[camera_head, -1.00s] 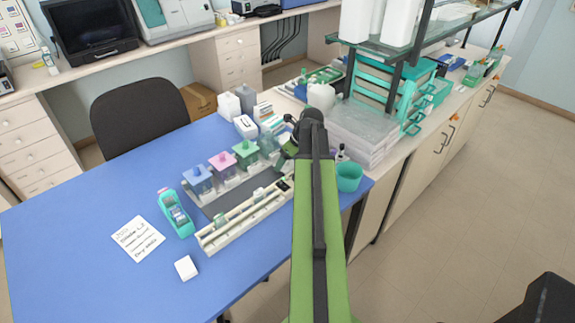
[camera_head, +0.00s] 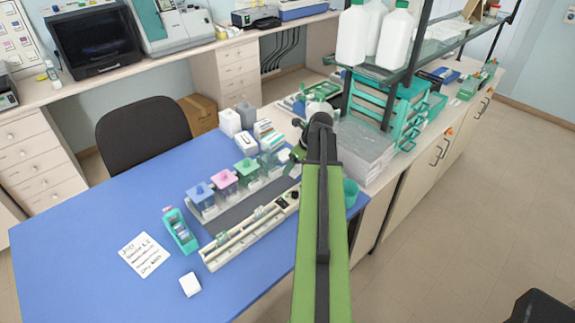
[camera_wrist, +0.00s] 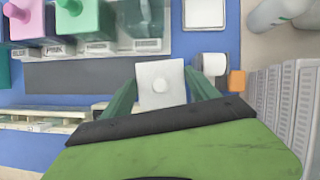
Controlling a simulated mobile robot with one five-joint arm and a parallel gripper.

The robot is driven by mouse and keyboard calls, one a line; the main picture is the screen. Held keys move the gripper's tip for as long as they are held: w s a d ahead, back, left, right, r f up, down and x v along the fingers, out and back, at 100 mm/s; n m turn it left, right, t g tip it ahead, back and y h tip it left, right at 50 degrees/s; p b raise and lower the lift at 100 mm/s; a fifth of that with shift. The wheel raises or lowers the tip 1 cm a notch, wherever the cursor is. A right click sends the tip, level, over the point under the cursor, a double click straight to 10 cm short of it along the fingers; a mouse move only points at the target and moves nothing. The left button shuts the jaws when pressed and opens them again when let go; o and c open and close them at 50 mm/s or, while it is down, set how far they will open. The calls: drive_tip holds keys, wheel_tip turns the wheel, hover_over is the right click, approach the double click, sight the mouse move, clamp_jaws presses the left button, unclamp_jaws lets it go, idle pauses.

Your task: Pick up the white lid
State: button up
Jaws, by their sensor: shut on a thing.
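The lid appears to be held above the table, beside the grey strip. In the head view my gripper (camera_head: 298,153) is by the right end of the jar row, and my arm hides most of it and the lid. An open clear jar (camera_wrist: 140,18) stands ahead of the lid in the wrist view.
Jars with blue (camera_head: 200,189), pink (camera_head: 224,178) and green (camera_head: 246,166) lids stand left of my gripper. A long cream rack (camera_head: 240,238) lies in front. A teal cup (camera_head: 351,192) and grey trays (camera_head: 362,150) are at right.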

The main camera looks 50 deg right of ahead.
drive_tip(key=s+d+r+p, duration=0.6)
drive_tip(key=d+r, duration=0.1)
drive_tip(key=shift+d+r, duration=0.2)
drive_tip(key=shift+d, duration=0.15)
